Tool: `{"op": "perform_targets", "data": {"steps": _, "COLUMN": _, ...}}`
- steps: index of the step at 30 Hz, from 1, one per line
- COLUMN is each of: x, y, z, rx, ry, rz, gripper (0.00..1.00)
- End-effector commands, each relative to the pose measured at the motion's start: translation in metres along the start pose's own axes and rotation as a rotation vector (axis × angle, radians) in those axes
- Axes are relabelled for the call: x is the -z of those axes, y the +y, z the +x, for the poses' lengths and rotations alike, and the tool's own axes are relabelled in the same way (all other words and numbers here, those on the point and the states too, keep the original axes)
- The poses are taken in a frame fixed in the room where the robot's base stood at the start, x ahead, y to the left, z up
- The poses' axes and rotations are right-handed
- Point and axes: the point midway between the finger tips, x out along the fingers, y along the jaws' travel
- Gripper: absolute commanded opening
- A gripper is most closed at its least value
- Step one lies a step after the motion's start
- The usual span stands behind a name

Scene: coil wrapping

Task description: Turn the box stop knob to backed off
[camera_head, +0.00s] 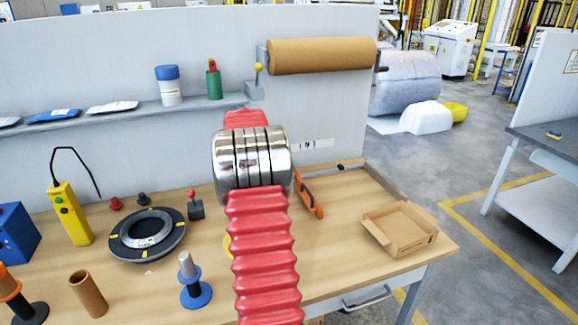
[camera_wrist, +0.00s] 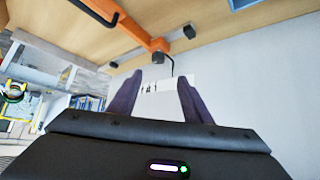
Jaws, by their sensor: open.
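I cannot single out the box stop knob with certainty. A small dark fitting (camera_head: 340,167) sits at the back of the bench, right of the orange bar (camera_head: 308,190). In the wrist view, a black end piece (camera_wrist: 160,47) on the orange bar (camera_wrist: 130,28) lies beyond the fingertips, with a thin dark curved piece below it. A separate black block (camera_wrist: 190,31) is beside it. A white marked label (camera_wrist: 150,86) on the wall shows between the fingers. My gripper (camera_wrist: 158,88) is open and empty, apart from these things; my arm hides it in the head view.
An open cardboard box (camera_head: 400,230) lies on the bench at right. A brown paper roll (camera_head: 320,56) is mounted on the back panel (camera_head: 330,110). A black ring (camera_head: 147,235), a blue spool (camera_head: 196,290) and a yellow control pendant (camera_head: 68,213) stand left of my arm.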

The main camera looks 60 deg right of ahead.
Motion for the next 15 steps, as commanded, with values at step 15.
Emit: {"op": "perform_targets", "data": {"steps": 15, "x": 0.0027, "y": 0.004, "z": 0.0101, "rx": -0.007, "ry": 0.004, "rz": 0.011, "gripper": 0.45}}
